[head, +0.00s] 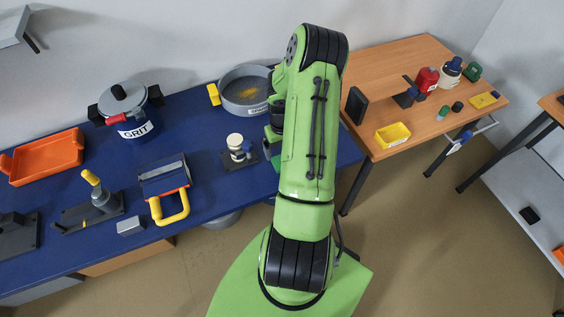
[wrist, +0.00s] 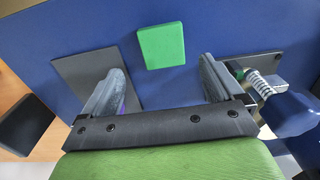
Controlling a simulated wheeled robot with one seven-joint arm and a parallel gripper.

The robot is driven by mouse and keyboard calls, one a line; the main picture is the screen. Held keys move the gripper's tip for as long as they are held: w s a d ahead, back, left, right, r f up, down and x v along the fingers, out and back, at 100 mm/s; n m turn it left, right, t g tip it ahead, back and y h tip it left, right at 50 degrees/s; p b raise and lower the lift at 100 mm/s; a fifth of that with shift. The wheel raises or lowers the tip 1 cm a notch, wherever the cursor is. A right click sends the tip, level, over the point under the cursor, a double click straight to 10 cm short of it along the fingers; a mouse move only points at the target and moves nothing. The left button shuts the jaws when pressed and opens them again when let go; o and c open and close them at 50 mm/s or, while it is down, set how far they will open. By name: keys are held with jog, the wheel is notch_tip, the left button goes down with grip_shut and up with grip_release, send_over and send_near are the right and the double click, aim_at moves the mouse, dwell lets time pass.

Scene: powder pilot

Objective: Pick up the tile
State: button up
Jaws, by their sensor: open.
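A flat green tile (wrist: 161,46) lies on the blue bench top (wrist: 190,95) in the wrist view. It sits ahead of my gripper (wrist: 162,72), roughly centred between the two grey fingers. The fingers are wide apart with nothing held between them, and the tile lies beyond their tips. I cannot tell how high the fingers are above the bench.
Dark base plates lie left (wrist: 68,72) and right (wrist: 262,66) of the tile; the right one bears a spring device (wrist: 258,82). The head view shows an orange tray (head: 45,158), a GRIT pot (head: 135,128), a grey pan (head: 243,103) and a wooden table (head: 400,60).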

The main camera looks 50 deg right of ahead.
jog(key=f, duration=0.5)
jog(key=shift+w+a+f, duration=0.15)
jog(key=shift+w+f, duration=0.05)
jog(key=shift+f, duration=0.1)
jog(key=shift+r, duration=0.1)
jog(key=c, duration=1.2)
notch_tip(320, 180, up, 10)
